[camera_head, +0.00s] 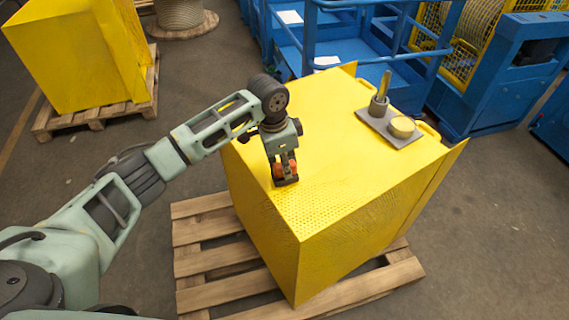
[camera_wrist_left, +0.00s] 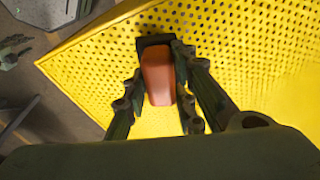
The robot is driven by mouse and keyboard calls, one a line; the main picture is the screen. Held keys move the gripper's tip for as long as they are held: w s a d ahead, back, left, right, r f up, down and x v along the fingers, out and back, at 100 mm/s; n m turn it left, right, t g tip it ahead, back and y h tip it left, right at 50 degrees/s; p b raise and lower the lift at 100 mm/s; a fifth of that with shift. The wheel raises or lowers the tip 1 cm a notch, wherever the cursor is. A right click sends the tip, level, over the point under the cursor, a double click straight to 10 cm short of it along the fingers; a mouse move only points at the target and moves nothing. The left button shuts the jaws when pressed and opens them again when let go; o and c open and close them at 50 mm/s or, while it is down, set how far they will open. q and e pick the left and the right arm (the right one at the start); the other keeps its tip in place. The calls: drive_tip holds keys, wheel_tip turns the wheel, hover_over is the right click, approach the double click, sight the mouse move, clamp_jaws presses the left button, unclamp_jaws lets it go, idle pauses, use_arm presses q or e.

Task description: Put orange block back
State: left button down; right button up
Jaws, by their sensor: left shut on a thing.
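My left gripper (camera_head: 285,178) is at the left part of the yellow cabinet's top (camera_head: 330,160), pointing down. Its fingers are closed around the orange block (camera_head: 291,168). In the left wrist view the orange block (camera_wrist_left: 157,77) sits between the two fingers of the left gripper (camera_wrist_left: 158,95), over the perforated yellow surface. A dark piece shows at the block's far end. I cannot tell whether the block touches the surface. My right gripper is not in view.
The cabinet stands on a wooden pallet (camera_head: 205,240). Blue machinery (camera_head: 500,80) stands behind. The cabinet top's middle is clear.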

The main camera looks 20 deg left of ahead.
sight(278, 166)
use_arm(q)
drive_tip(key=shift+f, duration=0.35)
drive_tip(key=shift+f, duration=0.1)
drive_tip(key=c, duration=1.8)
unclamp_jaws()
drive_tip(key=o, duration=0.3)
drive_tip(key=shift+o, duration=0.2)
drive_tip(key=r, duration=0.3)
drive_tip(key=a+r+b, duration=0.1)
drive_tip(key=r, duration=0.7)
drive_tip(key=shift+s+a+r+b, duration=0.1)
drive_tip(key=shift+s+a+b, duration=0.1)
drive_tip(key=shift+s+b, duration=0.2)
drive_tip(key=shift+s+a+r, duration=0.1)
drive_tip(key=shift+r, duration=0.35)
